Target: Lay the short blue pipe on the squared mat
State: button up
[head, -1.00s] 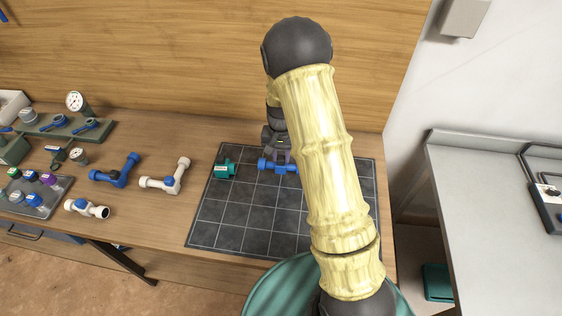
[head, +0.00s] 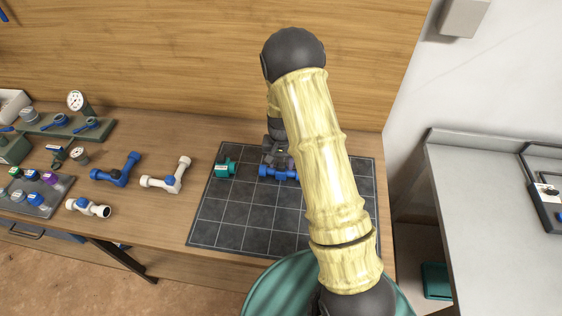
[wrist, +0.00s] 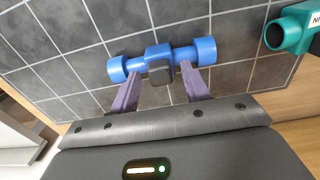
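The short blue pipe (head: 279,173), a straight piece with wider end collars and a dark block at its middle, is over the back part of the dark squared mat (head: 235,225). It also shows in the wrist view (wrist: 118,69), lying crosswise. My gripper (wrist: 162,75) has its purple fingers on either side of the pipe's middle and appears shut on it. The pipe is very low over the mat or touching it; I cannot tell which. My arm hides the mat's right part in the head view.
A teal fitting (head: 225,168) stands on the mat's left back part, also in the wrist view (wrist: 290,30). The mat's front left squares are clear.

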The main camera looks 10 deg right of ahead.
aim_at(282, 165)
jog(key=shift+r, duration=0.1)
notch_tip(282, 165, up, 12)
jog(key=b, duration=0.2)
jog(key=shift+b, duration=0.35)
jog(key=shift+d, duration=0.1)
dwell(0.4)
jog(key=shift+s+r, duration=0.1)
jog(key=s+r+n+t, duration=0.1)
jog(key=s+r+n, duration=0.1)
jog(key=s, duration=0.7)
jog(key=s+r+n+t, duration=0.1)
jog(key=s+r+n, duration=0.1)
jog(key=s, duration=0.8)
jog(key=shift+r+n+t, duration=0.3)
jog(key=shift+r, duration=0.2)
